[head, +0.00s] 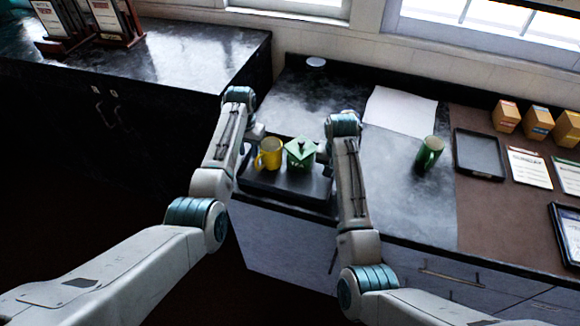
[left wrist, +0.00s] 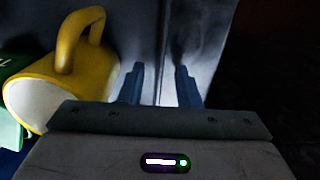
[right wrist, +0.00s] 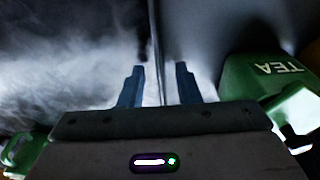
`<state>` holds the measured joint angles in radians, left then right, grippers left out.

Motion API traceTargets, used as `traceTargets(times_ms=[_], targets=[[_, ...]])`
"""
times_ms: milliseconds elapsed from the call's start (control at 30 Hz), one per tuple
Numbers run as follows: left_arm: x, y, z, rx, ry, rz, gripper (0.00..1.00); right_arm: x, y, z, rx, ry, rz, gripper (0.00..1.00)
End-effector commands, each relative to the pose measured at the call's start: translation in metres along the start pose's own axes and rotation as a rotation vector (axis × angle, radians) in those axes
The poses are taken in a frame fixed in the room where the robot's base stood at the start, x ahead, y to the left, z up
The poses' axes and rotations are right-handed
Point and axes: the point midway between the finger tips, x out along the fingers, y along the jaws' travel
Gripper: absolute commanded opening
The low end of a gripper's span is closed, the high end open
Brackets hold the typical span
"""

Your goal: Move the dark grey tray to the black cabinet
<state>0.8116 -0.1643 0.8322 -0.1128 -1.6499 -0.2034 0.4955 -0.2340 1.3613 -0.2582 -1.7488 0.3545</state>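The dark grey tray (head: 285,188) is at the front left of the counter, with a yellow mug (head: 269,153) and a green tea box (head: 300,153) on it. My left gripper (head: 256,131) is at its left side and my right gripper (head: 322,150) at its right side, both partly hidden by the arms in the head view. In the left wrist view the fingers (left wrist: 161,88) stand apart, with a tray edge between them. In the right wrist view the fingers (right wrist: 161,88) stand apart astride the tray rim (right wrist: 156,40). The black cabinet (head: 190,65) is at the left.
Two brochure holders (head: 68,22) stand at the cabinet's back left; its right part is clear. A green mug (head: 429,153) and a white sheet (head: 400,110) are right of my arm. A second dark tray (head: 479,154) lies on the brown mat (head: 490,215). Several boxes stand behind.

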Motion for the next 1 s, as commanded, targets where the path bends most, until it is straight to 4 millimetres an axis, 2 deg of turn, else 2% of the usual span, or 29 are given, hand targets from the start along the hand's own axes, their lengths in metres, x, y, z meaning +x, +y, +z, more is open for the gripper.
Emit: traceTargets(times_ms=[67, 233, 733, 1000], targets=[[0.000, 0.000, 0.000, 0.000, 0.000, 0.000, 0.30, 0.000, 0.000, 0.000, 0.000, 0.000, 0.000, 0.30], [0.000, 0.000, 0.000, 0.000, 0.000, 0.000, 0.00, 0.000, 0.000, 0.000, 0.000, 0.000, 0.000, 0.00], [-0.004, 0.000, -0.001, 0.000, 0.002, -0.001, 0.00, -0.004, 0.000, -0.001, 0.000, 0.002, -0.001, 0.00], [-0.021, 0.000, -0.001, 0.000, 0.002, -0.001, 0.00, -0.021, 0.000, -0.003, 0.000, 0.002, -0.001, 0.00]])
